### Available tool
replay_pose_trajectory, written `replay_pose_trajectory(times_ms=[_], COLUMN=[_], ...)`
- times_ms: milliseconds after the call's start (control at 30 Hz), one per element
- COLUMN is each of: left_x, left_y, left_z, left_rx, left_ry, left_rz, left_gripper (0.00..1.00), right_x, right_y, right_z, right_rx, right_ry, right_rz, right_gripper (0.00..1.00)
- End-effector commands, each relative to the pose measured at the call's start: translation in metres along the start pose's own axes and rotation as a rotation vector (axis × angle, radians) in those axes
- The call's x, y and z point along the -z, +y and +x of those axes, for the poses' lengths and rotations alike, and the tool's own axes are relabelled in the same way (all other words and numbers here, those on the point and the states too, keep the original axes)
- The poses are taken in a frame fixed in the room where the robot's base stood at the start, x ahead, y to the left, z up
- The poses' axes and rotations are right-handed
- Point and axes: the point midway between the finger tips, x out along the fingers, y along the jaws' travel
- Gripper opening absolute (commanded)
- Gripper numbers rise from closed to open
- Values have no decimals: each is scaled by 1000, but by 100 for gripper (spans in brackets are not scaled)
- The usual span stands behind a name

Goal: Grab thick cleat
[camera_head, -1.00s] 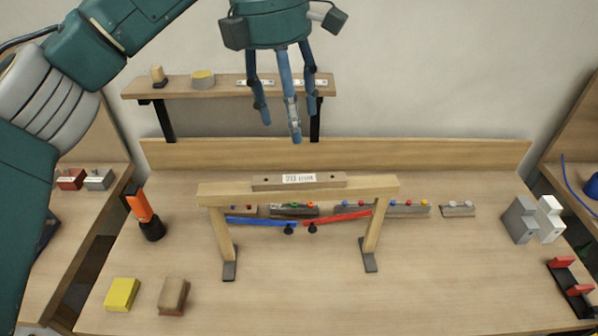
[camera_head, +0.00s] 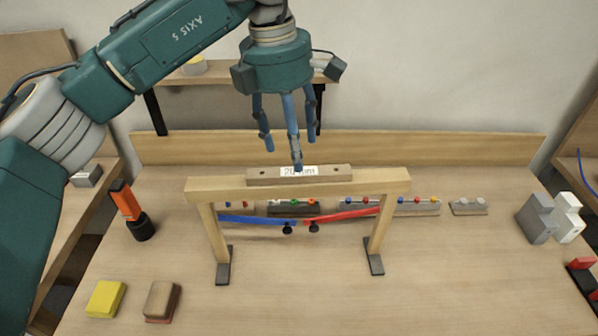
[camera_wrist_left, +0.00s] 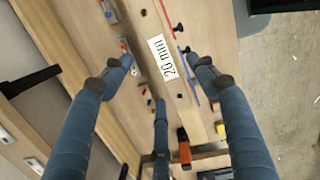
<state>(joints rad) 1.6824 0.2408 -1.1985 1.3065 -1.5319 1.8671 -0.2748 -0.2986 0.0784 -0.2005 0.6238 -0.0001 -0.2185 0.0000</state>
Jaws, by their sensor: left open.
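The thick cleat (camera_head: 326,174) is a light wooden bar with a white label that reads "20 mm" in the wrist view. It lies flat along the top beam of a wooden trestle (camera_head: 390,182). My left gripper (camera_head: 288,150) has three blue fingers, spread open and empty. It hangs over the cleat, and the middle finger's tip overlaps the label in the head view; contact cannot be told. In the left wrist view the cleat (camera_wrist_left: 150,35) runs between the spread fingers (camera_wrist_left: 158,72). My right gripper is not in view.
Blue (camera_head: 258,220) and red (camera_head: 345,215) bars show under the beam. Grey blocks with coloured knobs (camera_head: 415,209) stand behind. An orange-black tool (camera_head: 131,208), a yellow block (camera_head: 105,298) and a brown block (camera_head: 162,300) are at left. The front middle is clear.

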Motion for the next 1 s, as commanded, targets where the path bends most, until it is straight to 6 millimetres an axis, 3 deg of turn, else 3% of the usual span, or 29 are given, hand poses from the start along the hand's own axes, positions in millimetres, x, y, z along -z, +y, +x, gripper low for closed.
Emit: replay_pose_trajectory(times_ms=[200, 333, 600, 667, 900, 1000], left_x=[-3, -2, -2, -2, -3, -3], left_y=[-4, -3, -3, -3, -3, -3], left_z=[28, 45, 50, 50, 50, 50], left_rx=[5, 3, 0, 0, 1, 0], left_ry=[2, 1, 0, 0, 0, 0], left_rz=[1, 0, 0, 0, 0, 0], left_gripper=[59, 59, 59, 51, 3, 3], right_x=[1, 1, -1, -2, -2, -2], right_y=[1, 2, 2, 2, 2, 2], right_z=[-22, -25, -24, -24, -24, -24], right_rx=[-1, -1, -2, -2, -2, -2], right_ry=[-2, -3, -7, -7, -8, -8], right_rz=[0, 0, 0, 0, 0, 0], right_gripper=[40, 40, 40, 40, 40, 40])
